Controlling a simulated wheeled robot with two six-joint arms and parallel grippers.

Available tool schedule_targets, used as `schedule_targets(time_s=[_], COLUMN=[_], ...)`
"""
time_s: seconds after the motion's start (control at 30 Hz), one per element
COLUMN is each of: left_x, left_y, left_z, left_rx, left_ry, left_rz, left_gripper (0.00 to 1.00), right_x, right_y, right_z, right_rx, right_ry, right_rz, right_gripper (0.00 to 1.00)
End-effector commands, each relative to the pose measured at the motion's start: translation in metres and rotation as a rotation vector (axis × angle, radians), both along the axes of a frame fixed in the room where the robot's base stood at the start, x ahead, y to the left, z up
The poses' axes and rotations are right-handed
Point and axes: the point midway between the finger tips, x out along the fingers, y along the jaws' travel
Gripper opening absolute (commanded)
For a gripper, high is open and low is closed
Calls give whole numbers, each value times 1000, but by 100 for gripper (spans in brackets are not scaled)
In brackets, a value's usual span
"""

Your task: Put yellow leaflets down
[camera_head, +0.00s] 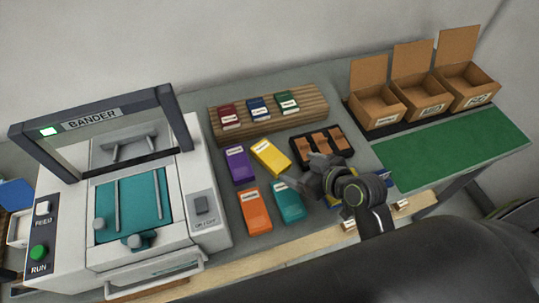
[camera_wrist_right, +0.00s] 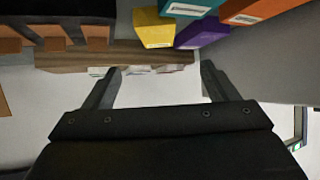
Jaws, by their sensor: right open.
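The yellow leaflet packet (camera_head: 270,157), with a white label, lies on the grey table (camera_head: 225,205) between the purple packet and a black tray. The right wrist view shows it (camera_wrist_right: 153,28) near the top. My right gripper (camera_head: 303,176) is open above the table, just right of the packets and apart from the yellow one. Its spread fingers (camera_wrist_right: 160,78) have nothing between them in the right wrist view. It hides part of the table and a blue and yellow item (camera_head: 334,202) below it. My left gripper is not in view.
Purple (camera_head: 239,165), orange (camera_head: 255,210) and teal (camera_head: 288,199) packets lie close by. The black tray (camera_head: 321,146) holds brown pieces. A wooden rack (camera_head: 268,122) stands behind. The bander (camera_head: 130,205) is left; open cartons (camera_head: 378,108) and a clear green mat (camera_head: 455,155) are right.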

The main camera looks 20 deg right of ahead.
Motion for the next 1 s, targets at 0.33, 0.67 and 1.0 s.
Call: schedule_targets(time_s=[0.33,0.67,1.0], left_x=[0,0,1], left_y=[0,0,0], left_z=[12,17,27], left_rx=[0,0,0], left_ry=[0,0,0], left_rz=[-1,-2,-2], left_gripper=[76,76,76], right_x=[43,70,88], right_y=[20,32,36], right_z=[-31,-53,-62], right_rx=[3,0,1], right_ry=[3,2,3], right_rz=[-1,-1,-1], right_gripper=[80,80,80])
